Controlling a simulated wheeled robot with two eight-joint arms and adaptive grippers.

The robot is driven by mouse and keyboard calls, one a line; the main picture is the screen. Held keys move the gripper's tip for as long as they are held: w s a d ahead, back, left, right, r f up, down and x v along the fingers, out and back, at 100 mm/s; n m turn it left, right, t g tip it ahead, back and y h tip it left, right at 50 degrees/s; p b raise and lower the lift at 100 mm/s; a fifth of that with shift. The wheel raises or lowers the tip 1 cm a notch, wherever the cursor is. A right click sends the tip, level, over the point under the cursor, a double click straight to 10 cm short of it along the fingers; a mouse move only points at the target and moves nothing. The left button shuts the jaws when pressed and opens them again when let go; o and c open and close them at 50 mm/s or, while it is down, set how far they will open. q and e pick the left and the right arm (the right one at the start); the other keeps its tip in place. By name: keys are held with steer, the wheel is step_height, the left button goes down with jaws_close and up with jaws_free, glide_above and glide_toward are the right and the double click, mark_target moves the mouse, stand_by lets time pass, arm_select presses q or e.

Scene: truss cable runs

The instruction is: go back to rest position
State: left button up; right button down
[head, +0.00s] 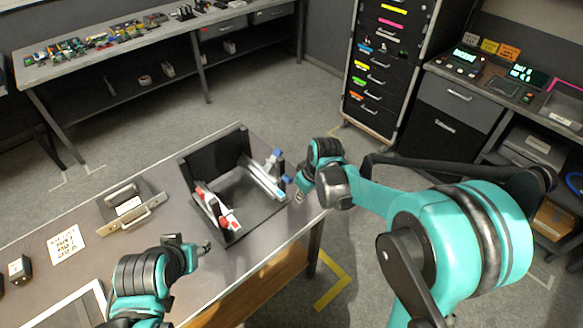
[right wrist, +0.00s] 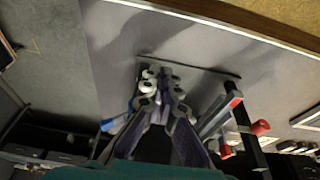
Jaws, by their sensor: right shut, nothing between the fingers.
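My right gripper (head: 299,190) is shut and empty at the right edge of the workbench (head: 255,262), just right of a black frame fixture (head: 205,165). In the right wrist view its fingers (right wrist: 162,88) lie together over the fixture and bench top. My left gripper (head: 205,247) hangs over the front of the bench, below the fixture; its fingers are too small to tell open from shut. The fixture carries a red and white part (head: 218,210) on its near left side and a part with blue ends (head: 268,172) on its right side.
A metal bracket with a handle (head: 130,210), a paper label (head: 67,243) and a small dark block (head: 19,268) are on the bench at left. A drawer cabinet (head: 375,85) and a side counter (head: 455,90) stand behind at right. Open floor lies between.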

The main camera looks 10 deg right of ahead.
steer(key=s+d+r+m+t+h, duration=0.1)
steer(key=s+d+r+m+t, duration=0.1)
steer(key=s, duration=0.7)
steer(key=s+d+r+m+t+b, duration=0.1)
steer(key=s+d+r+m, duration=0.3)
steer(key=s, duration=0.5)
step_height(320, 180, up, 3)
steer(key=shift+s+d+f+m+t+h, duration=0.15)
steer(key=shift+d+m+t+h, duration=0.3)
steer(key=shift+t, duration=0.35)
